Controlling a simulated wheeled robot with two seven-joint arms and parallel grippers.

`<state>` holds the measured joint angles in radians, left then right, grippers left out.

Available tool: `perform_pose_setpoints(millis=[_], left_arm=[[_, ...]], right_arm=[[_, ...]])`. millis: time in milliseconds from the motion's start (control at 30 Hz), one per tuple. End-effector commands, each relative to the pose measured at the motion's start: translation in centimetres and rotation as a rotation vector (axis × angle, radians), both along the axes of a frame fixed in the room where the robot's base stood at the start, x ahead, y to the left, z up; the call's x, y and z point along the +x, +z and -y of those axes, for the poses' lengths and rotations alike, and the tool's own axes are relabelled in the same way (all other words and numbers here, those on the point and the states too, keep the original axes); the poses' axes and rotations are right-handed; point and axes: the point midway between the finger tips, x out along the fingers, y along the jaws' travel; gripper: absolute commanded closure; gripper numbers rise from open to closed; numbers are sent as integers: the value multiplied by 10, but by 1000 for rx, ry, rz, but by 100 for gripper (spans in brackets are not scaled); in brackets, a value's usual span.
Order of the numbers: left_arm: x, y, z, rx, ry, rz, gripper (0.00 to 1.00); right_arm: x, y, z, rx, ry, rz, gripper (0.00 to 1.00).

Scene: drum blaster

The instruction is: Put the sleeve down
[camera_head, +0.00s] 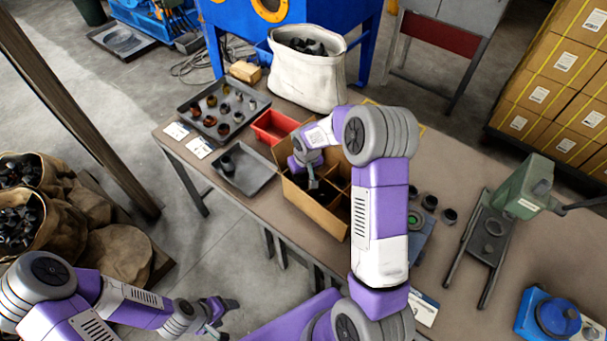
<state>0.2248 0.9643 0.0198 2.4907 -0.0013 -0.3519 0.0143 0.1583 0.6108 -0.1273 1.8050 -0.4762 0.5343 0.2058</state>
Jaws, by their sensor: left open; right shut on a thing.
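My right gripper (313,186) points down into an open cardboard box (318,214) with dividers on the table. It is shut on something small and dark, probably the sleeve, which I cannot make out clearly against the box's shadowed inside. Whether the held thing touches the box floor cannot be told. My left gripper (222,311) is open and empty, low in front of the table and away from the box. A dark sleeve-like part (228,165) stands in a grey tray (262,179) left of the box.
A black tray (188,112) holds several small parts. A red bin (272,126) and a white sack (310,82) stand behind the box. Small dark rings (449,215) and a green press (524,188) stand to the right. My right arm covers part of the table.

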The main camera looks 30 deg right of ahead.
Motion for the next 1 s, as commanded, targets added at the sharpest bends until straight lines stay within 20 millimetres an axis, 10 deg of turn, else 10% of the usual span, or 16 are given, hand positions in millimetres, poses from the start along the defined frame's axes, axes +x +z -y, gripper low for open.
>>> perform_pose_setpoints(millis=[367, 400, 467, 1000], left_arm=[[0, -9, 0, 0, 0, 0, 34], [0, -9, 0, 0, 0, 0, 34], [0, -8, 0, 0, 0, 0, 34], [0, 6, 0, 0, 0, 0, 34]], right_arm=[[0, -9, 0, 0, 0, 1, 100], [0, -10, 0, 0, 0, 0, 56], [0, -10, 0, 0, 0, 0, 48], [-1, 17, 0, -1, 0, 3, 48]])
